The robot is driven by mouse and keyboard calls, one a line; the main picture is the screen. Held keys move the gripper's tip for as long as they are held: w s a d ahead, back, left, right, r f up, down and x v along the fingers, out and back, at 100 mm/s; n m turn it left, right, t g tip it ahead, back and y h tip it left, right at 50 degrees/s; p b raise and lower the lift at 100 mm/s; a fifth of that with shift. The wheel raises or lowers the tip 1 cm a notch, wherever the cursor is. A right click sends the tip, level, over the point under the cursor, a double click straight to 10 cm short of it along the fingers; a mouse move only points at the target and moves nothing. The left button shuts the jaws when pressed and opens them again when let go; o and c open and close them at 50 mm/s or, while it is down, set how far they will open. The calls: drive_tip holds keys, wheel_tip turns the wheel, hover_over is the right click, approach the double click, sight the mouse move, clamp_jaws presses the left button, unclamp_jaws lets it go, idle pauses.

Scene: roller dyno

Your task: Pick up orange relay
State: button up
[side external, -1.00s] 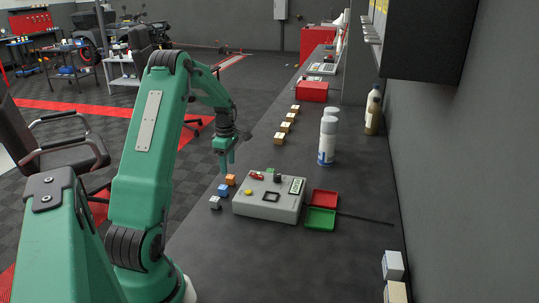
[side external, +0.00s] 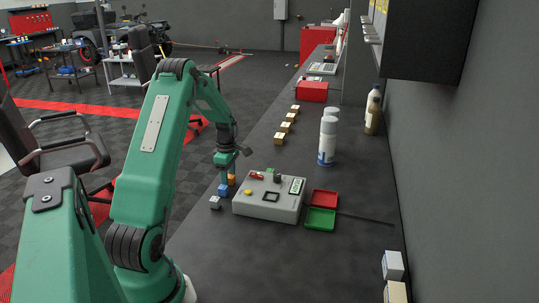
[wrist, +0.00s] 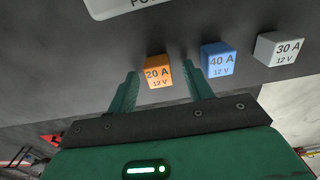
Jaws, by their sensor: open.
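The orange relay (wrist: 158,73), marked 20 A 12 V, sits on the dark bench top. In the wrist view it lies just ahead of and between the fingertips of my gripper (wrist: 163,80), which is open and empty. In the side view my gripper (side external: 226,178) is low at the bench's left edge, and its fingers partly hide the orange relay (side external: 232,180). I cannot tell exactly how high the fingertips are above the bench.
A blue relay (wrist: 218,60) and a grey relay (wrist: 279,48) stand in a row to the right. The grey tester box (side external: 268,207) is close by, with red (side external: 324,198) and green (side external: 320,218) trays beyond. Spray cans (side external: 327,145) stand further back.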

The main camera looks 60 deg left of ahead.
sight(231, 177)
idle(0.3)
drive_tip(key=c, duration=1.1)
drive_tip(key=shift+o, duration=0.2)
drive_tip(key=shift+r, duration=0.1)
drive_tip(key=shift+r, duration=0.7)
drive_tip(key=r, duration=0.2)
drive_tip(key=d+r, duration=0.1)
drive_tip(key=shift+w+r, duration=0.1)
drive_tip(key=shift+w, duration=0.15)
drive_tip(key=w+d+r, duration=0.1)
drive_tip(key=d+r, duration=0.1)
drive_tip(key=d, duration=0.1)
drive_tip(key=w+d+r, duration=0.1)
drive_tip(key=d+r, duration=0.1)
drive_tip(key=d, duration=0.1)
drive_tip(key=w+d+r, duration=0.1)
drive_tip(key=d+r, duration=0.1)
drive_tip(key=d, duration=0.2)
drive_tip(key=shift+w+d+r, duration=0.1)
drive_tip(key=shift+r, duration=0.05)
